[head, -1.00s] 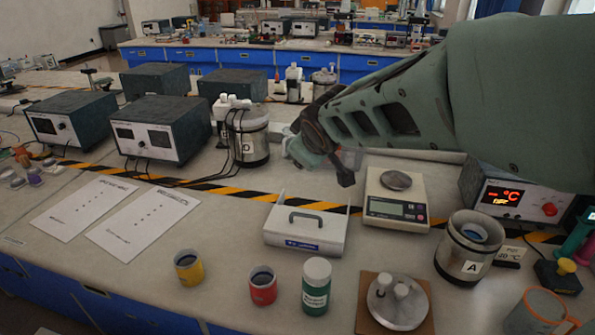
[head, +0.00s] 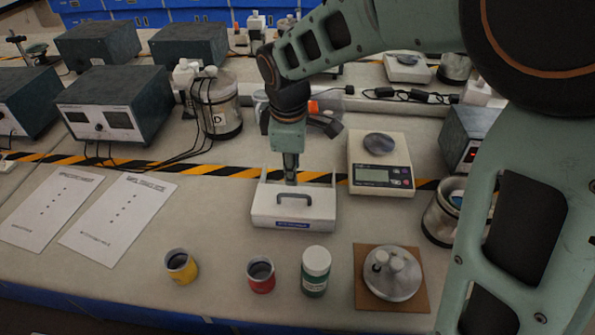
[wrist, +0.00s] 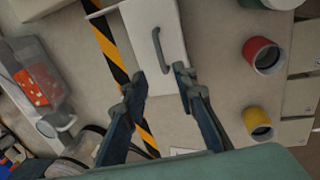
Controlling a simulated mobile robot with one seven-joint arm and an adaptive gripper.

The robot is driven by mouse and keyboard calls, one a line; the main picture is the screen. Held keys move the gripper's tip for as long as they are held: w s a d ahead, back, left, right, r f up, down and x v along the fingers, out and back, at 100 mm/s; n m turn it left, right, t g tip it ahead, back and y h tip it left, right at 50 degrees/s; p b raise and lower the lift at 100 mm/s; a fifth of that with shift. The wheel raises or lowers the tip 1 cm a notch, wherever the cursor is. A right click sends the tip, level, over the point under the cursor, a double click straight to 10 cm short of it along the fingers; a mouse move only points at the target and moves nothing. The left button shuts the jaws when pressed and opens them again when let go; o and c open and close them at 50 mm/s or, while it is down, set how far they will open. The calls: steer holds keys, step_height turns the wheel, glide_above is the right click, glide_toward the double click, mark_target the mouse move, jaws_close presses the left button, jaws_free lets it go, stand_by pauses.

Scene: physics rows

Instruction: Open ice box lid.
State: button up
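The white ice box (head: 270,214) stands on the bench in the head view, with a blue label on its front. Its lid looks shut and carries a dark grey handle (head: 296,197). My gripper (wrist: 160,82) is open and empty, one finger on each side of the handle's line. In the head view my gripper (head: 291,178) points down just behind the handle; its fingertips are hard to make out there.
A scale (head: 381,165) stands right of the box. A yellow cup (head: 181,267), a red cup (head: 261,275) and a green jar (head: 315,272) stand in front. A clear container (head: 218,105) stands behind to the left.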

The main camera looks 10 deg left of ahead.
mark_target(294, 196)
steer(key=f, duration=0.3)
steer(key=w+f, duration=0.1)
steer(key=f, duration=0.2)
steer(key=w+f, duration=0.1)
steer(key=f, duration=0.3)
steer(key=shift+b, duration=0.3)
steer(key=shift+r, duration=0.1)
jaws_close()
